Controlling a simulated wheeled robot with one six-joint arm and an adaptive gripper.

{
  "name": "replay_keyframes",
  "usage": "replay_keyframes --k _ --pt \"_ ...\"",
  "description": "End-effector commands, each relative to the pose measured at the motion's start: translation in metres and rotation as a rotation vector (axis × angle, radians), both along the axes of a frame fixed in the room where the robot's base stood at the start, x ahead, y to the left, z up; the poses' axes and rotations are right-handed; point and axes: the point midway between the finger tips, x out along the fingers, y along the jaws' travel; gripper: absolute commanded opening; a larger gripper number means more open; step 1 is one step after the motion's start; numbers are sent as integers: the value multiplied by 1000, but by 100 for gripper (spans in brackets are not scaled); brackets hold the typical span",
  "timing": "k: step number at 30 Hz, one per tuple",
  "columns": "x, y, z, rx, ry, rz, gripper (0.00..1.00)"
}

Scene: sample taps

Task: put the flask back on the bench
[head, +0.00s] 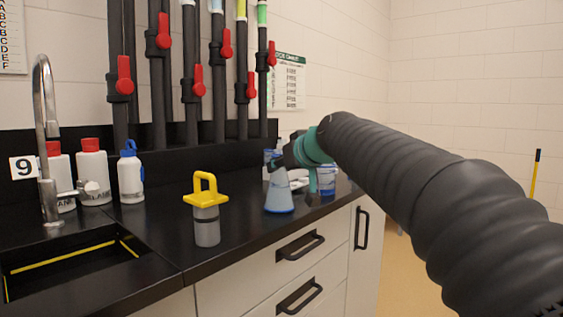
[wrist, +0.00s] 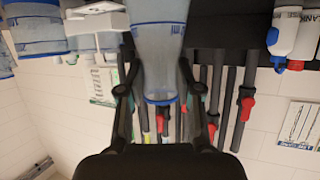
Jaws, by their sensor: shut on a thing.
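The flask (head: 279,190) is a clear cone with blue at its base, upright at the bench's front part in the head view. My gripper (head: 294,152) is shut on its upper part. In the wrist view the flask (wrist: 160,45) appears upside down between my two fingers (wrist: 160,88), with its blue-rimmed mouth toward my palm. The black bench top (head: 160,235) lies under it. I cannot tell whether the flask's base touches the bench. My gripper partly hides the flask's neck in the head view.
A grey container with a yellow handle (head: 206,210) stands left of the flask. A blue-banded vessel (head: 326,182) stands right of it, partly behind my arm. White bottles (head: 131,175) and a sink tap (head: 45,130) are at left. Red-handled pipe valves (head: 198,80) line the wall.

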Motion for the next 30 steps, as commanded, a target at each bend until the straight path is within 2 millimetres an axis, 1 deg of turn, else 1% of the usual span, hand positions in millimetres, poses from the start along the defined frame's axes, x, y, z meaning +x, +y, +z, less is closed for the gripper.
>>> replay_keyframes --k 8,9,11,12,20,23,26,30 --pt "0 0 -3 1 -1 0 0" --pt "0 0 -3 -1 1 0 42" --pt "0 0 -3 -1 1 0 57" --pt "0 0 -3 -1 1 0 59" --pt "0 0 -2 -1 1 0 59" --pt "0 0 2 -1 1 0 59" --pt "-8 -5 4 0 -1 -1 59" --pt "-28 -17 13 0 -3 -1 59"
